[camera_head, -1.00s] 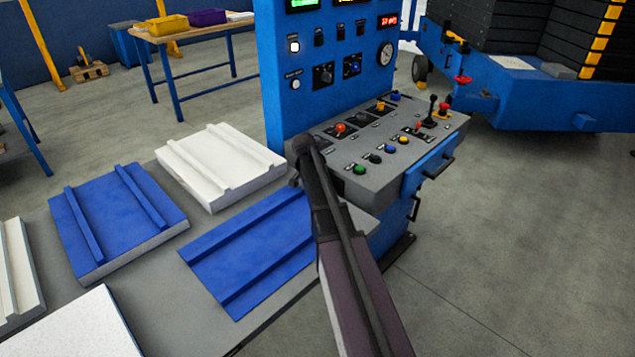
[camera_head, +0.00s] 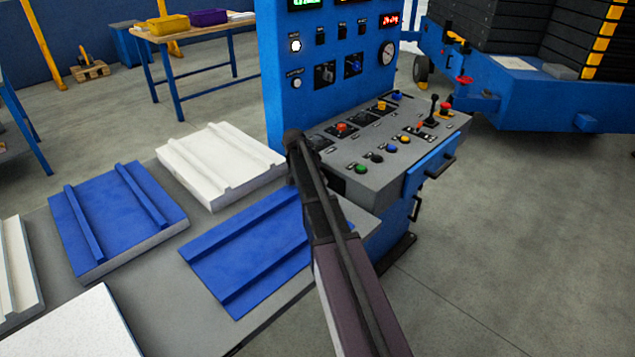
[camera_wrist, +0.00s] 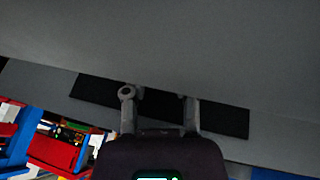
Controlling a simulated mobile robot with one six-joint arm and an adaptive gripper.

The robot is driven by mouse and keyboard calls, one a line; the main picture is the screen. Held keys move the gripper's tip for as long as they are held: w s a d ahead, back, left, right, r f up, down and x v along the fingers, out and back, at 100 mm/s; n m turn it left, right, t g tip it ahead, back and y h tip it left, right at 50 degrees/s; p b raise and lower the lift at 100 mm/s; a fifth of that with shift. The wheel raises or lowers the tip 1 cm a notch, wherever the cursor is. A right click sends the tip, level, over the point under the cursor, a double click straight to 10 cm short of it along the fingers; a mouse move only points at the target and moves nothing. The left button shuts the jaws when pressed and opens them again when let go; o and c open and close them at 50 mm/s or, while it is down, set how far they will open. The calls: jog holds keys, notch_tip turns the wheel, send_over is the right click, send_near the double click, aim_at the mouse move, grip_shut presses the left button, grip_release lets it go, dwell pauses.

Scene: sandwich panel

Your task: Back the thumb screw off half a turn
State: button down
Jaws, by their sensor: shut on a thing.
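My gripper (camera_wrist: 160,105) shows at the lower middle of the wrist view. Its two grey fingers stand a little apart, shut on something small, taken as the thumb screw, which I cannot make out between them. A small grey round piece (camera_wrist: 127,91) shows at the left fingertip. Behind the fingertips runs a black strip (camera_wrist: 225,118) on a grey surface. In the head view my arm reaches up to the near left edge of the grey control console (camera_head: 385,175); the gripper itself is hidden there.
The blue upright panel (camera_head: 275,80) carries displays, switches and a gauge. Buttons and a joystick (camera_head: 433,108) stand on the console. Blue (camera_head: 115,215) and white ribbed panels (camera_head: 220,160) lie on the grey table to the left. The floor at right is clear.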

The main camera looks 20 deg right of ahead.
jog(key=shift+s+d, duration=0.2)
jog(key=shift+s, duration=0.1)
jog(key=shift+c, duration=2)
grip_release()
jog(key=shift+r, duration=0.1)
jog(key=shift+w+a, duration=0.1)
jog(key=a+r+t+p, duration=0.1)
jog(key=a+r+p, duration=0.4)
jog(key=r+p, duration=0.7)
jog(key=shift+a+r+t+p, duration=0.15)
jog(key=shift+r+t+p, duration=0.2)
jog(key=shift+p, duration=0.35)
jog(key=shift+f, duration=0.25)
jog(key=b+x, duration=1.2)
jog(key=x, duration=0.1)
jog(key=shift+a+f+b, duration=0.1)
jog(key=shift+f+b, duration=0.2)
jog(key=shift+b, duration=0.1)
